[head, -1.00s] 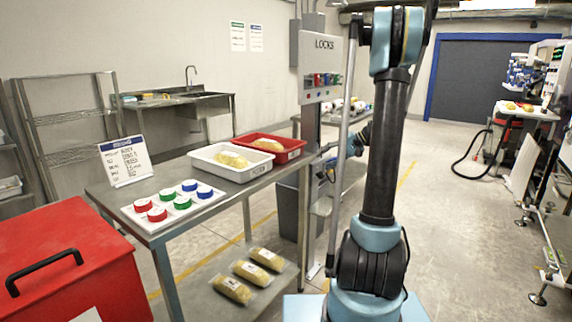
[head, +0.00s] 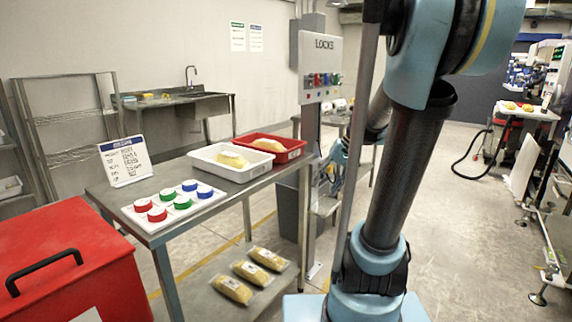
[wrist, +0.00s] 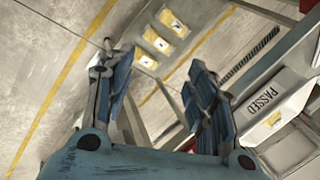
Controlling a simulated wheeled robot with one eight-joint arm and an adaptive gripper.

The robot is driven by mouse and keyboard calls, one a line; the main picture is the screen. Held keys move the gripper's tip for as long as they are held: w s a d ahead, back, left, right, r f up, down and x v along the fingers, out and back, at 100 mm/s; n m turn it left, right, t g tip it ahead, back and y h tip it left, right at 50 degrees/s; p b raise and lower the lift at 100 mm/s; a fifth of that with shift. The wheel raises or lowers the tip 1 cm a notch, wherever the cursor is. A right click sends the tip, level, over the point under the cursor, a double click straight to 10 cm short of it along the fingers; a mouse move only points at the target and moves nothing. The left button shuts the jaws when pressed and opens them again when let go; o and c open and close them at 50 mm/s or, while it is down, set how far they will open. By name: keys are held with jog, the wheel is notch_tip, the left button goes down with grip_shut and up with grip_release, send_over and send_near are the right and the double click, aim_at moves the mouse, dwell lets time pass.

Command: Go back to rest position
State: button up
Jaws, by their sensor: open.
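My gripper (wrist: 160,85) shows in the wrist view with its two blue fingers spread apart and nothing between them. It hangs over the grey floor beside the table, with the white bin marked PASSED (wrist: 262,118) to its right. In the head view my gripper cannot be made out clearly; my dark arm link leans right and the blue elbow fills the upper right.
The steel table (head: 152,225) holds a white bin (head: 238,175) and a red bin (head: 291,154), each with a yellow pack, plus a board of coloured caps (head: 173,208). Several packs (head: 249,272) lie on the lower shelf. A red box (head: 70,280) stands front left.

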jog(key=s+d+f+h, duration=0.2)
jog(key=s+f, duration=0.2)
jog(key=s, duration=0.4)
jog(key=s+d+f+n+h, duration=0.1)
jog(key=s+d+f+h, duration=0.2)
jog(key=s, duration=0.6)
jog(key=shift+d+f+t, duration=0.15)
jog(key=shift+f+t, duration=0.15)
jog(key=shift+f, duration=0.8)
jog(key=shift+w+f, duration=0.2)
jog(key=shift+w, duration=0.3)
jog(key=c, duration=0.4)
jog(key=shift+d, duration=0.1)
